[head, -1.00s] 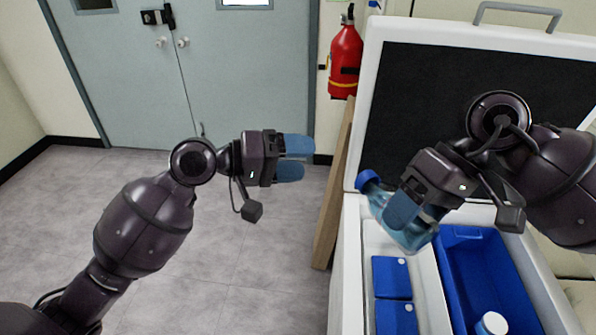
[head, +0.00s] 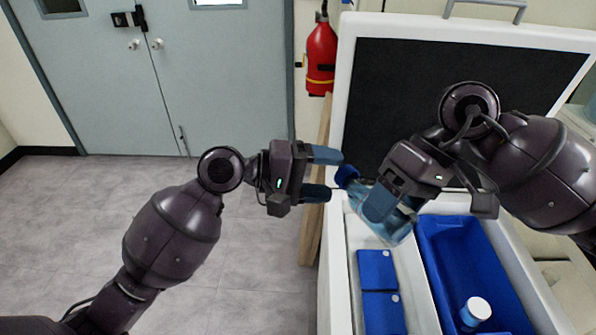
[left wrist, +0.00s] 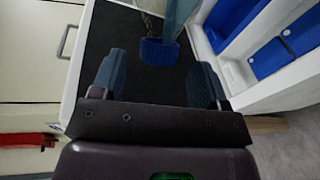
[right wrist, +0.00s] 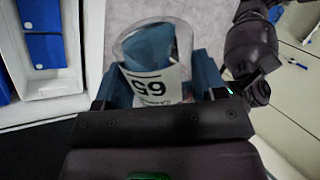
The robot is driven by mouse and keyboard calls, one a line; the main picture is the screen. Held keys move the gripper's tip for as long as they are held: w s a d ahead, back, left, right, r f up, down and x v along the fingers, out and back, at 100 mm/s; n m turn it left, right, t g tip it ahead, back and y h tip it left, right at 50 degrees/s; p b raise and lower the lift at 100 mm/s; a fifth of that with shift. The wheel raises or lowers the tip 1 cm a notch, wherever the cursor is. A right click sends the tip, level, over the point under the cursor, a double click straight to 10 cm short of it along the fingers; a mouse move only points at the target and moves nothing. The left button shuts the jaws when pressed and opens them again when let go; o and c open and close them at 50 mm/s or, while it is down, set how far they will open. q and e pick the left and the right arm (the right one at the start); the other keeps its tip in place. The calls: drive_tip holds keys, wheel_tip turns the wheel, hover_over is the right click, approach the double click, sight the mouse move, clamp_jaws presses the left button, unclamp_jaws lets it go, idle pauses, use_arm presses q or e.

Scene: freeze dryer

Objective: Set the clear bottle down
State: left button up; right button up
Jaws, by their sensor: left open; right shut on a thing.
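The clear bottle (head: 386,226) has a blue cap and is tilted in the head view, its cap end up and to the left. My right gripper (head: 380,203) is shut on the bottle's body, above the white chest. In the right wrist view the bottle (right wrist: 155,55) shows a white label reading 65 between the fingers. My left gripper (head: 325,174) is open, its fingertips close to the blue cap (head: 346,176). In the left wrist view the cap (left wrist: 158,52) lies between the open fingers, with visible space on both sides.
The open white chest (head: 338,270) holds a blue bin (head: 440,240) with a white-capped bottle (head: 474,312) in it, and blue ice packs (head: 378,270) beside it. Its dark-lined lid (head: 400,90) stands up behind. A red fire extinguisher (head: 321,58) hangs on the wall.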

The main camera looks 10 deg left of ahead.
use_arm(q)
drive_tip(key=shift+x, duration=2.1)
drive_tip(key=shift+c, duration=0.5)
drive_tip(key=c, duration=0.9)
drive_tip(key=shift+c, duration=0.2)
use_arm(e)
drive_tip(key=o, duration=1.2)
drive_tip(key=shift+c, duration=0.2)
